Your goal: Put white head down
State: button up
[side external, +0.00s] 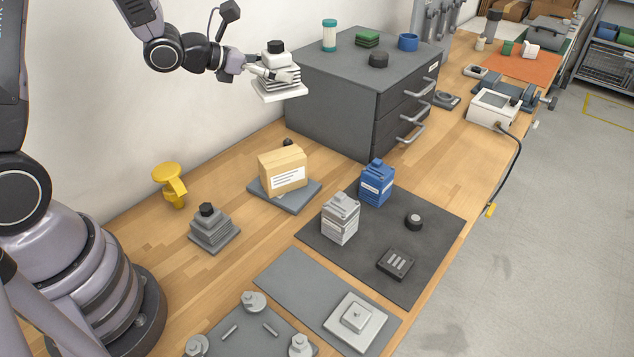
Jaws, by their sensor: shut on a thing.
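The white head (279,89), a finned block with a wide flat base plate and a black knob on top, is held in the air in the side external view. My gripper (285,75) is shut on it from the left, near its fins. The head is roughly level, above the wooden bench and just left of the grey drawer cabinet's top edge. The exact finger contact is too small to see. A similar grey finned head (211,229) with a black knob stands on the bench below.
The grey drawer cabinet (324,98) stands close to the held head. A cardboard box (283,169) sits on a grey plate. White and blue blocks (376,183) stand on a dark mat (437,212). A yellow part (170,184) is near the wall. Bare wood lies between these.

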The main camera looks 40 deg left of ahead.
aim_at(266, 51)
jog(key=a+r+y, duration=0.1)
jog(key=a+r+n, duration=0.1)
jog(key=shift+a+r+n+t+y, duration=0.3)
jog(key=shift+r+y, duration=0.1)
jog(key=d, duration=0.7)
jog(key=d+f+m+g+h, duration=0.3)
jog(key=d+m+g+h, duration=0.7)
jog(key=d+m+g, duration=0.35)
jog(key=s+a+f+m+g+y, duration=0.5)
jog(key=s+f+m+g+y, duration=0.35)
jog(key=m+g, duration=0.5)
jog(key=w+a+f+m+t+y, duration=0.2)
jog(key=a+m+y, duration=0.35)
jog(key=a, duration=0.25)
jog(key=w+a+f+m+t+y, duration=0.25)
jog(key=a+m+y, duration=0.3)
jog(key=a, duration=0.35)
jog(key=w+a+f+m+t+y, duration=0.2)
jog(key=a+m+y, duration=0.35)
jog(key=a, duration=0.25)
jog(key=shift+w+a+f+m+t+y, duration=0.35)
jog(key=shift+w+a+f, duration=0.8)
jog(key=shift+f, duration=0.8)
jog(key=shift+w+a+f+m+t+y, duration=0.2)
jog(key=shift+w+a+f+m+t, duration=0.5)
jog(key=shift+w+f, duration=1)
jog(key=shift+w+a+f+m+t+y, duration=0.25)
jog(key=shift+w+a+f, duration=0.85)
jog(key=shift+f, duration=1.15)
